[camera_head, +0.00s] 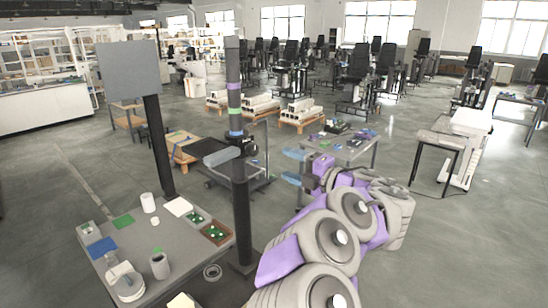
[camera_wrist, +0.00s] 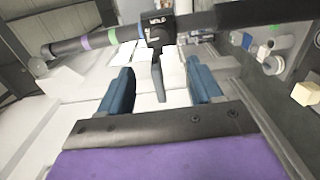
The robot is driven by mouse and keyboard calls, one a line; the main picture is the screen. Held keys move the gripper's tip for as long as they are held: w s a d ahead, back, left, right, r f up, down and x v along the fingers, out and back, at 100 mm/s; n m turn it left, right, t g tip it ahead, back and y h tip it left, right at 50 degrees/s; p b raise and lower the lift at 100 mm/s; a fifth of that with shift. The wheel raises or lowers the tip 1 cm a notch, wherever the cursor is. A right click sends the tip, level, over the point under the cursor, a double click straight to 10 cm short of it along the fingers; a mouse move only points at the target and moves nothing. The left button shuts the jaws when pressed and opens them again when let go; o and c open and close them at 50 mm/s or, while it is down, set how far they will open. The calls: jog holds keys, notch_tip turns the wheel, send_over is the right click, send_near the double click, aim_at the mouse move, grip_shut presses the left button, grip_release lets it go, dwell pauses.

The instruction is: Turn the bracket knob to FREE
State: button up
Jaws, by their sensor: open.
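In the wrist view the column (camera_wrist: 110,36) lies sideways. The bracket (camera_wrist: 155,25) has small white lettering I cannot read for certain. A dark lever-like knob (camera_wrist: 158,80) extends from the bracket and appears between my fingers in the picture. My gripper (camera_head: 292,167) is open and empty, to the right of the bracket and apart from it. Its blue fingers (camera_wrist: 160,92) show no contact with the knob.
A grey workbench (camera_head: 185,245) with cups, small trays and a green mat stands at the lower left. A grey panel (camera_head: 128,68) stands on a dark post behind it. A low table (camera_head: 340,150) with small parts is beyond my gripper. Open floor lies at right.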

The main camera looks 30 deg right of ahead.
jog(key=shift+v, duration=2.25)
